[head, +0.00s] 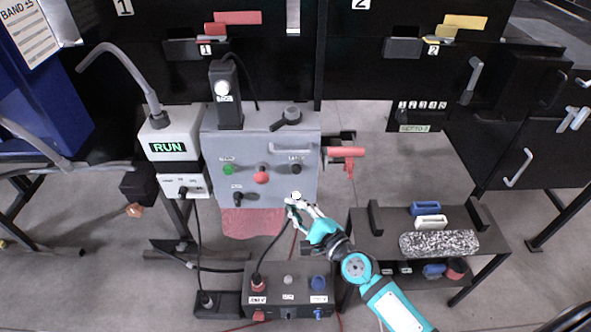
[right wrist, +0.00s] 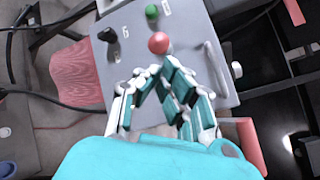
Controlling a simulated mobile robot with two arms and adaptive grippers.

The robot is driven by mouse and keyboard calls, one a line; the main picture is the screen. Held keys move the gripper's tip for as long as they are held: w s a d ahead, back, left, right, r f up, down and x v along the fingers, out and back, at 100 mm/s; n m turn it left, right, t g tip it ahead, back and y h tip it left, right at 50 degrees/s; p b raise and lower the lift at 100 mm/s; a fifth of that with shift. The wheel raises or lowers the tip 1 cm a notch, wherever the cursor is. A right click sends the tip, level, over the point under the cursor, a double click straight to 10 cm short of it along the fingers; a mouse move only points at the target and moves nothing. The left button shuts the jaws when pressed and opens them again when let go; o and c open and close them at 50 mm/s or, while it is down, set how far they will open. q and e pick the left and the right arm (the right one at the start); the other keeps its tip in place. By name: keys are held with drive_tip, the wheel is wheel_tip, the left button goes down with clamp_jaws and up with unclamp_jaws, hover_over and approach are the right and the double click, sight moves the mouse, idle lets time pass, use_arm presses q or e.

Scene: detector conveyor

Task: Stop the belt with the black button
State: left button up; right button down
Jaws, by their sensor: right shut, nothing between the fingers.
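The grey control panel (head: 215,135) stands in the middle of the head view. Its black button (head: 296,169) is at the right, beside a red button (head: 261,177) and a green button (head: 228,168). My right gripper (head: 294,201) is shut and empty, at the panel's lower right edge and just below the black button in the picture. In the right wrist view the fingers (right wrist: 163,72) point at the panel near the red button (right wrist: 159,43). The black button cannot be made out there, likely behind the fingers. My left gripper is out of view.
A grey handle (head: 292,148) sticks out above the black button. A box reading RUN (head: 168,147) stands left of the panel. A red clamp-like part (head: 345,152) juts out at right. A low box with knobs (head: 289,281) and a shelf with parts (head: 372,240) are below.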

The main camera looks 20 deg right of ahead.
sight(296, 170)
drive_tip(key=shift+w, duration=0.1)
drive_tip(key=w+d+b, duration=0.2)
drive_tip(key=w, duration=0.6)
drive_tip(key=shift+w+d, duration=0.2)
drive_tip(key=shift+d, duration=0.05)
idle(1.3)
drive_tip(key=shift+w+d+b, duration=0.1)
drive_tip(key=shift+w+b, duration=0.2)
drive_tip(key=shift+w, duration=0.1)
drive_tip(key=shift+w+d, duration=0.15)
drive_tip(key=shift+w, duration=0.35)
idle(0.8)
drive_tip(key=shift+s, duration=0.1)
drive_tip(key=shift+s+a, duration=0.25)
drive_tip(key=shift+s, duration=0.6)
